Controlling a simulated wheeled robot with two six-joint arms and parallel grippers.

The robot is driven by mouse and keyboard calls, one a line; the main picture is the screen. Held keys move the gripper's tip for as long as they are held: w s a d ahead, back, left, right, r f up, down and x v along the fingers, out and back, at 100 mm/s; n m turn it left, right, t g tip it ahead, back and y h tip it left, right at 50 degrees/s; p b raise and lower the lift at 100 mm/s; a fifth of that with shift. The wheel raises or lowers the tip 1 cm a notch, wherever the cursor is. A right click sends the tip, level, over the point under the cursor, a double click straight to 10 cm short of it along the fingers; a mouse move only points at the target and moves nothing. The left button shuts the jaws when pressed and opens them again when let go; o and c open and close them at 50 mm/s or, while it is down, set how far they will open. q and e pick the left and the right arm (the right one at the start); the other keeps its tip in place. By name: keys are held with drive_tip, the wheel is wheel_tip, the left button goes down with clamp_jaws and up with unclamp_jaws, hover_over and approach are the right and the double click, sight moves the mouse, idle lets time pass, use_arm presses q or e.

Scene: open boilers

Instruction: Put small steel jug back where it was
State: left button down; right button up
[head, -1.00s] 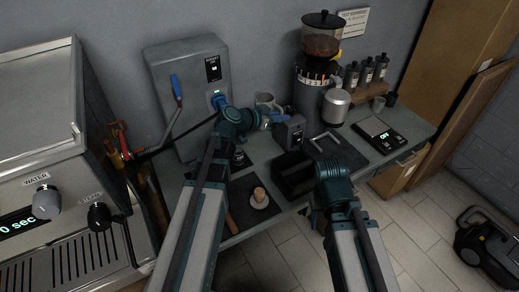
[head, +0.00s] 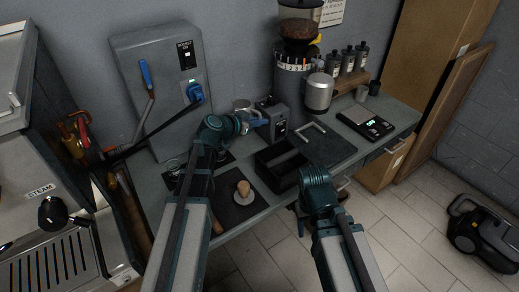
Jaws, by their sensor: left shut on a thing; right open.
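A small steel jug (head: 242,105) shows at the back of the counter (head: 235,236), just left of the dark grey box. My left gripper (head: 258,121) is shut beside it and appears to hold it, though the wrist hides the lower part of the jug and the contact. I cannot tell whether its base touches the counter. My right gripper (head: 301,222) is open at the counter's front edge, mostly hidden by its own arm.
The grinder (head: 292,85) with a steel cup (head: 319,92) stands right of the jug. A black knock box (head: 280,163), a tamper (head: 243,188) on a dark mat and a scale (head: 366,123) are on the counter.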

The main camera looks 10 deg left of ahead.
use_arm(q)
wheel_tip(320, 180, down, 9)
drive_tip(key=b, duration=0.7)
drive_tip(key=shift+b, duration=0.3)
drive_tip(key=shift+r, duration=0.1)
use_arm(e)
wheel_tip(320, 180, down, 9)
drive_tip(key=shift+r, duration=0.15)
use_arm(q)
drive_tip(key=c, duration=0.9)
unclamp_jaws()
drive_tip(key=p+v, duration=0.5)
drive_tip(key=v, duration=0.7)
use_arm(e)
wheel_tip(320, 180, up, 5)
drive_tip(key=shift+f, duration=0.2)
